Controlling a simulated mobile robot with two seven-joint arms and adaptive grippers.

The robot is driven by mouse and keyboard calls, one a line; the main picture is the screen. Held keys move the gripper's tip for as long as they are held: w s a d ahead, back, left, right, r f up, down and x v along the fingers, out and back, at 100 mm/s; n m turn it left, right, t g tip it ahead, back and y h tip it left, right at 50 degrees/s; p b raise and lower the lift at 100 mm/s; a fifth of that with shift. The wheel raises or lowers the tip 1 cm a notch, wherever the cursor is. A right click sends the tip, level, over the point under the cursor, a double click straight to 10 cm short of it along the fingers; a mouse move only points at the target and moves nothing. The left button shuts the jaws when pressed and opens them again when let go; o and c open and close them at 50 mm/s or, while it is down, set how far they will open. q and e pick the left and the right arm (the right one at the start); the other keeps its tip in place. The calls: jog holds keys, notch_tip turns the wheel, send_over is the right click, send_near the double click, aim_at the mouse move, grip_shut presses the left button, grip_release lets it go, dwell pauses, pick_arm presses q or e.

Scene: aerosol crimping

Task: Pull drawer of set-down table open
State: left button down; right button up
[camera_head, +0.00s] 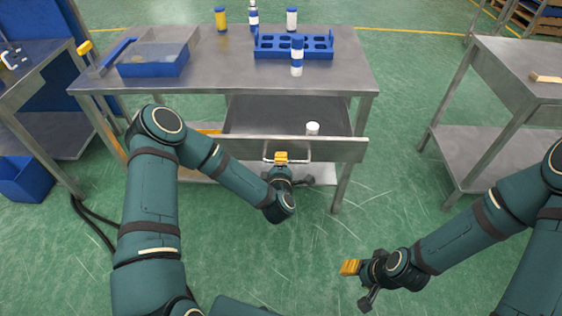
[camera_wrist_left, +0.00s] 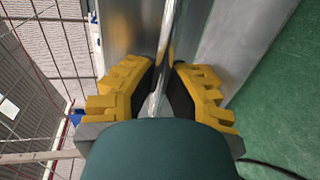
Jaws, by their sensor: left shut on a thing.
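The set-down table (camera_head: 215,75) is a steel table in the middle of the head view. Its drawer (camera_head: 262,113) stands pulled out toward me, and a white can or cap (camera_head: 313,128) shows inside near the front. My left gripper (camera_head: 281,158) is shut on the bar handle (camera_head: 300,160) of the drawer front (camera_head: 335,150). In the left wrist view the yellow fingers (camera_wrist_left: 160,92) sit on both sides of the shiny handle (camera_wrist_left: 168,45). My right gripper (camera_head: 350,268) is off the table at lower right, and its finger gap cannot be made out.
On the table top stand a blue rack (camera_head: 265,50), a blue-framed clear bin (camera_head: 155,69), a yellow can (camera_head: 220,18) and several white-and-blue cans, one in front (camera_head: 297,58). Another steel table (camera_head: 500,65) stands at right. Green floor (camera_head: 400,215) between is free.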

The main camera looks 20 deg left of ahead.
pick_arm(q)
jog(key=c, duration=1)
grip_release()
jog(key=shift+s, duration=0.1)
jog(key=v, duration=1.1)
jog(key=shift+s+d, duration=0.15)
jog(key=shift+s, duration=0.2)
jog(key=shift+r, duration=0.1)
